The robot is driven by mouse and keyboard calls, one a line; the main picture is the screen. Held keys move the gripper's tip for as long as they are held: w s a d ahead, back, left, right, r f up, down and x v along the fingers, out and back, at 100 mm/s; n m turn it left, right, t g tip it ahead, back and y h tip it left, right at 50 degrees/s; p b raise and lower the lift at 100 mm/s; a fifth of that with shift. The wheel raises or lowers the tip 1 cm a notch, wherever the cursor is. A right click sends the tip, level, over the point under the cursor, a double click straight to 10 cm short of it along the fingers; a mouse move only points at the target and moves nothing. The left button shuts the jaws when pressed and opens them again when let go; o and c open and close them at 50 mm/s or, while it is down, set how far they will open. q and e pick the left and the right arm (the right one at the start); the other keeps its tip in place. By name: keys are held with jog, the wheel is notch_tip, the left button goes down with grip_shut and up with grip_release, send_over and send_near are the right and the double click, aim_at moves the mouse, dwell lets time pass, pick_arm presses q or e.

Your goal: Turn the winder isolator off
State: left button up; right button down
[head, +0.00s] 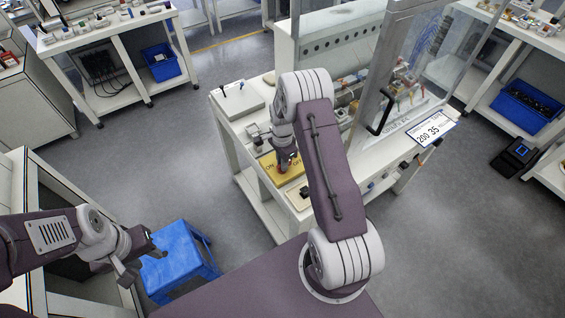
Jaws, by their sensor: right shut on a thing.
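The winder isolator (270,172) is a yellow plate with the marking "ON" on its left side, on the near left corner of the white machine bench. A small red part (283,169) shows on the plate. My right gripper (287,164) reaches down over the plate and is shut on this red part, which looks like the isolator's handle. My own fingers and arm hide most of the handle, so its exact angle cannot be told. My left gripper (138,266) hangs at the lower left, away from the bench; its jaw opening is not clear.
A blue stool (180,258) stands below my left gripper. A clear-walled enclosure with a black door handle (381,113) stands on the bench to the right of my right arm. Grey floor left of the bench is free.

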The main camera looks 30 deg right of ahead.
jog(key=shift+w+r, duration=0.1)
dwell(0.4)
jog(key=c, duration=1.4)
grip_release()
jog(key=shift+a, duration=0.1)
jog(key=shift+r, duration=0.1)
notch_tip(320, 180, up, 9)
jog(key=b, duration=0.1)
